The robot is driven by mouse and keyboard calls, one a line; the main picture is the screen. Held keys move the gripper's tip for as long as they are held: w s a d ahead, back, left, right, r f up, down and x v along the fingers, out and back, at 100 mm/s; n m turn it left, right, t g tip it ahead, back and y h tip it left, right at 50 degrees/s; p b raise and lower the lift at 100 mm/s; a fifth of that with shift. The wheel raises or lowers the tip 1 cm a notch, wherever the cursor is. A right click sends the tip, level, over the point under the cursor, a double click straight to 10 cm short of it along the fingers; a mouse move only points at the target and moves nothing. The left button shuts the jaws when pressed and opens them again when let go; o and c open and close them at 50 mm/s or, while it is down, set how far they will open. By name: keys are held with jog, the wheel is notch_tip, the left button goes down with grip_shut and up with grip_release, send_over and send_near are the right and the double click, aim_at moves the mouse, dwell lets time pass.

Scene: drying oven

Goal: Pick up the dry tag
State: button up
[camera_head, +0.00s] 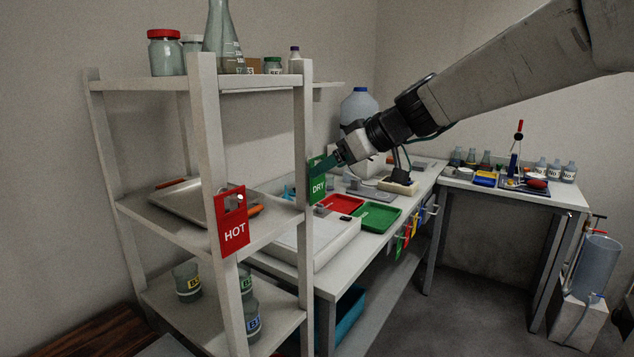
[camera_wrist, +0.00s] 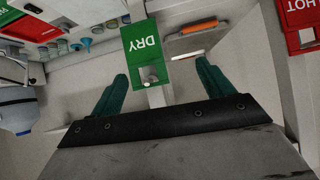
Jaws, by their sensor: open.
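The green DRY tag (camera_head: 318,188) hangs on the front right post of the shelf rack, with white lettering. In the wrist view the tag (camera_wrist: 143,42) appears upside down, with its hole and a peg at the end nearer my gripper. My gripper (camera_head: 322,163) is at the tag's upper part in the head view. In the wrist view its green fingers (camera_wrist: 162,72) are spread apart, one on each side of the tag's hole end, with visible gaps. Nothing is held. The head view does not clearly show whether a finger touches the tag.
A red HOT tag (camera_head: 233,220) hangs on the nearer post. A metal tray (camera_head: 187,199) lies on the middle shelf, with glassware above and below. Behind are a bench with a red tray (camera_head: 340,203) and a green tray (camera_head: 378,217). The floor at right is partly clear.

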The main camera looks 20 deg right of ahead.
aim_at(318, 179)
jog(key=w+a+f, duration=0.2)
jog(key=w+f, duration=0.1)
jog(key=w, duration=0.4)
jog(key=shift+a+f, duration=0.25)
jog(key=shift+f, duration=0.1)
jog(key=shift+w, duration=0.1)
jog(key=c, duration=1)
